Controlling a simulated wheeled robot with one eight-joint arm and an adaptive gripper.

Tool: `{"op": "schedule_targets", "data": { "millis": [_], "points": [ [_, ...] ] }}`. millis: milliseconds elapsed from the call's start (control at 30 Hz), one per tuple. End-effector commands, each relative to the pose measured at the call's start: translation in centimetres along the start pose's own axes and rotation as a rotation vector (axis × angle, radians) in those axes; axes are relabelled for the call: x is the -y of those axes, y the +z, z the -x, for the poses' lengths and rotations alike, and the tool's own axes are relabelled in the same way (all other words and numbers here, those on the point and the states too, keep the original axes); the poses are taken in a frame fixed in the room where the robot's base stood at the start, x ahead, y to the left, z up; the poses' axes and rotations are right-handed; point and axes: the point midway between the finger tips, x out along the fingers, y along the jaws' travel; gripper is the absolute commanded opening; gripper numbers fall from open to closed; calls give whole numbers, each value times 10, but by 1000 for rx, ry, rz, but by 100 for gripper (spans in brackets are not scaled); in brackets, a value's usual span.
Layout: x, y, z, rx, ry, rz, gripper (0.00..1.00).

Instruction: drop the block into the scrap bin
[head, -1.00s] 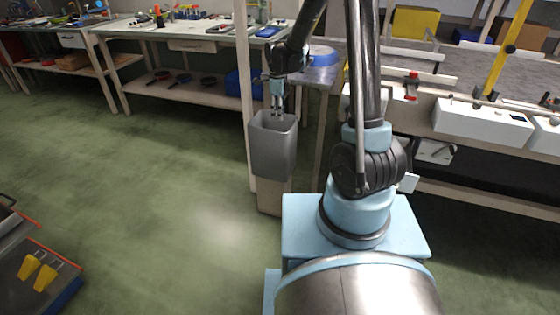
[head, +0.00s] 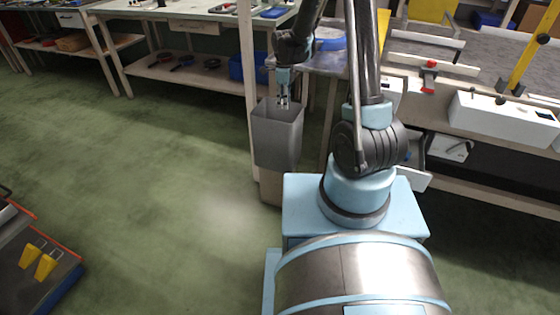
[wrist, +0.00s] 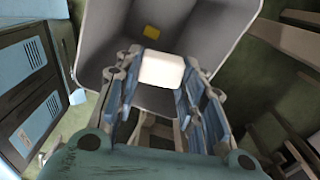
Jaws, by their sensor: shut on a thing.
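The scrap bin (head: 277,142) is a tall grey open-topped bin beside a white post in the head view. Its open inside (wrist: 105,45) fills much of the upper wrist view. My gripper (head: 284,104) points down at the bin's mouth. In the wrist view my gripper (wrist: 162,75) is shut on a white block (wrist: 162,69), which lies between the blue fingers with the bin's inside behind it. How far the block is above or below the rim is hard to tell. The block is too small to make out in the head view.
A small yellow piece (wrist: 152,32) shows inside the bin. A bench with white boxes (head: 505,120) stands to the right. A shelved table (head: 195,70) stands behind left. A tray with yellow-handled items (head: 38,260) is at lower left. The green floor left of the bin is clear.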

Motion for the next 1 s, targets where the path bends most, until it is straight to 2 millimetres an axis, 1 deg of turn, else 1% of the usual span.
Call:
{"op": "schedule_targets", "data": {
  "millis": [100,200,533,567,600,667,1000],
  "points": [
    [0,0,-9,0,0,0,27],
    [0,0,-13,0,0,0,27],
    [-1,0,-16,0,0,0,27],
    [-1,0,-16,0,0,0,39],
    [-1,0,-16,0,0,0,48],
    [-1,0,-16,0,0,0,60],
    [-1,0,-15,0,0,1,60]
  ]
}}
